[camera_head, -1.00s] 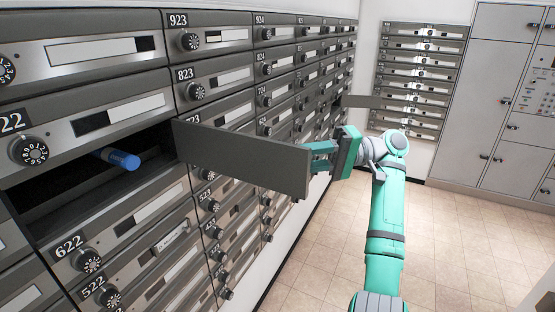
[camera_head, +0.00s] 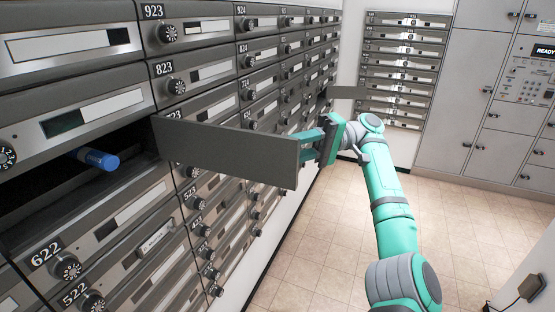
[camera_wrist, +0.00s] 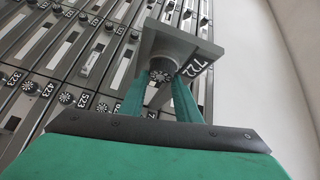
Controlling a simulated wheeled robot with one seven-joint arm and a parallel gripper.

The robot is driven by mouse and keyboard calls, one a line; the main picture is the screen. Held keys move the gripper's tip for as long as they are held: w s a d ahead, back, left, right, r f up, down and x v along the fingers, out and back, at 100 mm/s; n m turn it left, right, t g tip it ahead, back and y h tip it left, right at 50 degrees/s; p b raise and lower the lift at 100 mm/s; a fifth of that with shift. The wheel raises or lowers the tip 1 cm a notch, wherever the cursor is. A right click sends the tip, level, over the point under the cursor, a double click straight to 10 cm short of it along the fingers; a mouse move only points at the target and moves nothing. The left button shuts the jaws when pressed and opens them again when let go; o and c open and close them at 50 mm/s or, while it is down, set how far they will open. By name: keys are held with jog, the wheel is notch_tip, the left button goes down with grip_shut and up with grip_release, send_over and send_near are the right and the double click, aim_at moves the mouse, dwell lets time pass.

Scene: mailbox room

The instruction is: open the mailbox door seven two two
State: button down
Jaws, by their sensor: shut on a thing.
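The door of mailbox 722 (camera_head: 225,150) is swung wide open and sticks out from the bank of boxes. In the wrist view its 722 label (camera_wrist: 197,66) and black dial knob (camera_wrist: 161,75) show close to my fingers. My gripper (camera_head: 308,143) is at the outer end of the door, shut on its knob; the fingers also show in the wrist view (camera_wrist: 160,100). The open compartment (camera_head: 60,190) is dark inside and holds a blue cylinder (camera_head: 98,158). Exactly how the fingertips meet the knob is partly hidden.
The mailbox wall (camera_head: 180,85) of shut, numbered doors with protruding dials runs along the left. Another door (camera_head: 346,92) stands out farther along. Grey lockers (camera_head: 450,100) are at the back. The tiled floor (camera_head: 330,230) is clear. A small box with a cable (camera_head: 530,287) is at lower right.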

jog(key=shift+f, duration=0.4)
dwell(0.4)
jog(key=c, duration=1.1)
grip_release()
jog(key=shift+w, duration=0.15)
jog(key=shift+r, duration=0.15)
